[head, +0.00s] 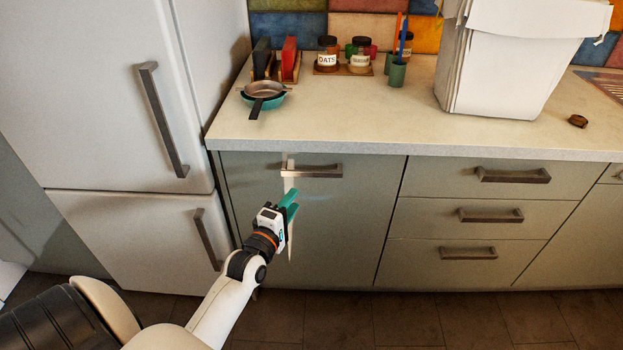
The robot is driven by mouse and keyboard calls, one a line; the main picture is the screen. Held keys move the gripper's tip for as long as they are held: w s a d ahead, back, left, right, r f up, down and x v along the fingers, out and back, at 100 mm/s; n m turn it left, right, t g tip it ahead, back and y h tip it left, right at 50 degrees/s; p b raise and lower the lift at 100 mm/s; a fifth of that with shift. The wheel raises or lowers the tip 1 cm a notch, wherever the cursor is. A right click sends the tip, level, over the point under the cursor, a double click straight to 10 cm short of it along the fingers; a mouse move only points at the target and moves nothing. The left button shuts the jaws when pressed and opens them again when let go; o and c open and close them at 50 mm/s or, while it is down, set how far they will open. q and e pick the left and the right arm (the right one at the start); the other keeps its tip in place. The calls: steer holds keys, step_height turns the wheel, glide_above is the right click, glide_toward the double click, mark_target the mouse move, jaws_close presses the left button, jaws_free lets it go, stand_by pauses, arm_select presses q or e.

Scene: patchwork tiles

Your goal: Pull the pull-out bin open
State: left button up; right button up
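The pull-out bin's grey-green front (345,225) is below the counter, just right of the fridge. It looks closed, in line with the drawer fronts beside it. Its horizontal bar handle (322,171) is near its top edge. My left gripper (294,203) has teal fingers that look parted with nothing between them. It is just below the handle's left part in the picture, apart from the handle. A pale vertical strip (289,165) shows behind the handle and fingers; I cannot tell what it is. My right gripper is out of view.
A white fridge (110,90) with two bar handles stands at left. Three drawers (470,215) are right of the bin. The counter (330,120) holds a pan (263,90), jars (360,56) and a large white container (500,70). Dark floor tiles show below.

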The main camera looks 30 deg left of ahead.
mark_target(311, 175)
arm_select(q)
steer(key=w, duration=0.4)
steer(key=w+a, duration=0.1)
steer(key=w, duration=0.6)
steer(key=shift+w+a+r, duration=0.25)
steer(key=shift+w+a, duration=0.1)
jaws_close()
